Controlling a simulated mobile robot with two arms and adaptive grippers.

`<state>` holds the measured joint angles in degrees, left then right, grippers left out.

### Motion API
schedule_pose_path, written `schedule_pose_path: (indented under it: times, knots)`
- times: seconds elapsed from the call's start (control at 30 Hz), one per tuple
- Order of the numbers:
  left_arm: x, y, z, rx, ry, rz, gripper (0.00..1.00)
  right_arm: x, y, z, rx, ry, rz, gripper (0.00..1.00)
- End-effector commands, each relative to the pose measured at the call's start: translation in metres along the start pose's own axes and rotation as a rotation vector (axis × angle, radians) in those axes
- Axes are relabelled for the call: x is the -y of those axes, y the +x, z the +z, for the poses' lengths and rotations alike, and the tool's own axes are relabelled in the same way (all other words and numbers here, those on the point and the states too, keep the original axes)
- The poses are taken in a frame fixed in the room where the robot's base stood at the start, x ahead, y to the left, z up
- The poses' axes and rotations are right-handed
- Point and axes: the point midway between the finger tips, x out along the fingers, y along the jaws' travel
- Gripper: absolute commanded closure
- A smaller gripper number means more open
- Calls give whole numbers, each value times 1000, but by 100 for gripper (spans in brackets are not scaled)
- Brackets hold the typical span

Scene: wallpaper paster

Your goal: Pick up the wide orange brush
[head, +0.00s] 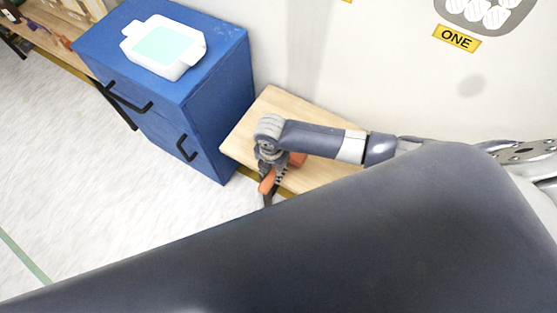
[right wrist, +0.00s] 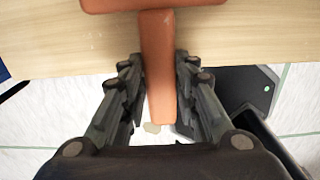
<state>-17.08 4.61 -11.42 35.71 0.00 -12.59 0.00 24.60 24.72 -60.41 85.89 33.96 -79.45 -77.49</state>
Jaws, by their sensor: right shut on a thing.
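The wide orange brush shows in the right wrist view (right wrist: 158,40), with its wide part at the top edge over the wooden table and its handle running down past the table's edge. My right gripper (right wrist: 160,80) has its fingers on both sides of the handle and is shut on it. In the head view the brush (head: 297,159) is partly hidden behind my right gripper (head: 274,178), at the front edge of the table. I cannot tell whether the brush still touches the table. My left gripper is not in view.
The wooden table (head: 262,112) stands against the pale wall. A yellow "ONE" sign (head: 457,38) is on the wall. The floor at left is clear.

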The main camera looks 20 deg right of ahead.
Motion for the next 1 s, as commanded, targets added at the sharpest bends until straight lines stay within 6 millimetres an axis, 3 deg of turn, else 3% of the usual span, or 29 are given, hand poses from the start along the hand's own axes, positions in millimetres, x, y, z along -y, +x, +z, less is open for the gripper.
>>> schedule_pose_path:
  times: [0.17, 0.37, 0.8, 1.0]
  knots:
    - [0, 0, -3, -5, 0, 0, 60, -1, -11, 1, 1, 0, 4, 96]
    - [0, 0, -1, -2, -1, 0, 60, 0, -38, 0, 1, -1, 4, 96]
    - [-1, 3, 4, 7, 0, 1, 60, 86, -45, -74, -4, -3, 1, 96]
    - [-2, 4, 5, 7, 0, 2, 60, 112, -48, -96, -2, -1, 0, 96]
